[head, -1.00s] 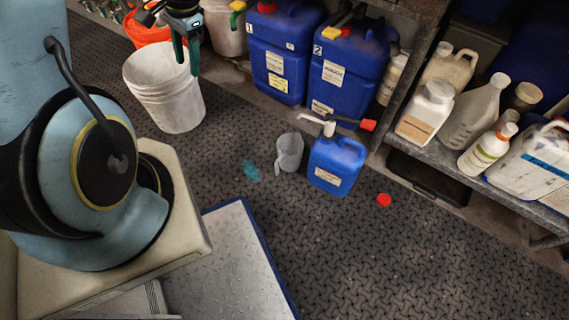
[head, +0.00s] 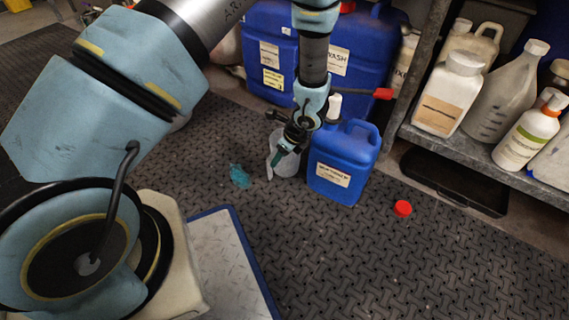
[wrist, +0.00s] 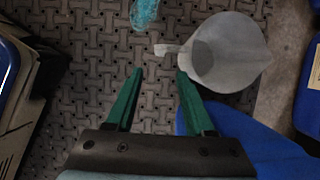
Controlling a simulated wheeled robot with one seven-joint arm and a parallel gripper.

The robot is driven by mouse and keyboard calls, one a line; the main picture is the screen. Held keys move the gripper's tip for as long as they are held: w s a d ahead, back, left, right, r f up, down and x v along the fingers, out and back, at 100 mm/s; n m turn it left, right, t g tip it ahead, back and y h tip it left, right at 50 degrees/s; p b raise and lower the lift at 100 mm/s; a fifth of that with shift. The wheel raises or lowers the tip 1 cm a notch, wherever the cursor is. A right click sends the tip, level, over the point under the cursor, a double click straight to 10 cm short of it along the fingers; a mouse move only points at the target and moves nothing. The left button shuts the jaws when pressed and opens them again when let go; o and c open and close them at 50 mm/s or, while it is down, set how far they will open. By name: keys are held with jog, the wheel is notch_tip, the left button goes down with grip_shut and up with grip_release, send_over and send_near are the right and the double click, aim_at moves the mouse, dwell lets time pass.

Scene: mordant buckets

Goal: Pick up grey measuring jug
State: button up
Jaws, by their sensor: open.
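The grey measuring jug (head: 287,160) stands on the dark patterned floor mat, just left of a small blue canister (head: 342,162). In the wrist view the jug (wrist: 226,52) is seen from above, with its handle pointing left. My gripper (head: 283,152) is over the jug in the head view and hides part of it. In the wrist view my gripper (wrist: 158,75) has its two green fingers apart with nothing between them. The right fingertip is close to the jug's lower left side and handle; I cannot tell if it touches.
A teal patch (head: 239,176) lies left of the jug. A red cap (head: 403,208) lies on the mat to the right. Large blue drums (head: 268,50) stand behind. A metal shelf (head: 480,155) with white bottles is at right.

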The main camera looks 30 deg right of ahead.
jog(key=b+x, duration=0.5)
jog(key=x, duration=0.5)
jog(key=shift+w+f, duration=0.2)
jog(key=shift+f, duration=0.1)
grip_shut()
jog(key=shift+r, duration=0.1)
dwell(0.9)
